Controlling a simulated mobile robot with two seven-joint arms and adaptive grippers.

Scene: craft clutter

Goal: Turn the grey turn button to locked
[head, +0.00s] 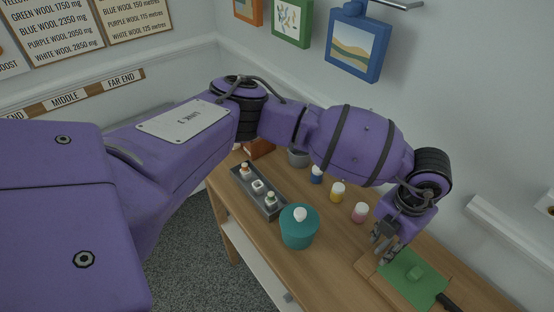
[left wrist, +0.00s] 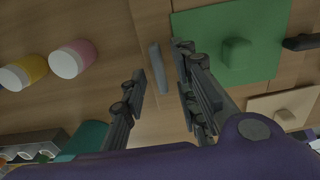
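The grey turn button (left wrist: 158,68) is a short grey bar on a wooden surface in the left wrist view, near a seam in the wood. Its long side runs almost up and down in that picture, slightly tilted. My left gripper (left wrist: 161,62) is open, with one fingertip on each side of the bar. Gaps show between bar and fingers; I cannot tell its height above the bar. In the head view the left gripper (head: 383,248) is low over the table, beside the green panel, and I cannot make out the button there. My right gripper is in neither view.
A green panel (head: 395,266) with a green block (head: 415,272) and a black handle (head: 449,303) lie right of the gripper. A pink jar (head: 360,213), yellow jar (head: 338,193), teal pot (head: 298,232) and grey tray (head: 240,184) stand left. The wall is close behind.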

